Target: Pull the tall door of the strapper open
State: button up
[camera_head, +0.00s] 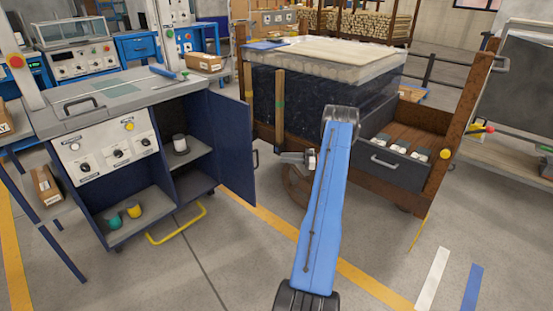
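The strapper (105,150) is a dark blue cabinet on the left with a grey top and a panel of knobs. Its tall door (232,150) is a dark blue panel at the cabinet's right side. It stands swung out, so the inner shelves show. A small dark handle (255,159) sits near the door's outer edge. My gripper (284,158), at the end of my blue arm, is to the right of this handle and looks apart from it. The fingers are small and partly hidden by the arm, so I cannot tell their opening.
A brown wooden cart (440,150) with a grey drawer (395,160) stands close behind and right of my arm. A yellow bar handle (178,226) sticks out low in front of the strapper. A cardboard box (47,186) is at the left. The floor in front is clear.

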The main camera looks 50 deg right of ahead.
jog(key=shift+v, duration=1.45)
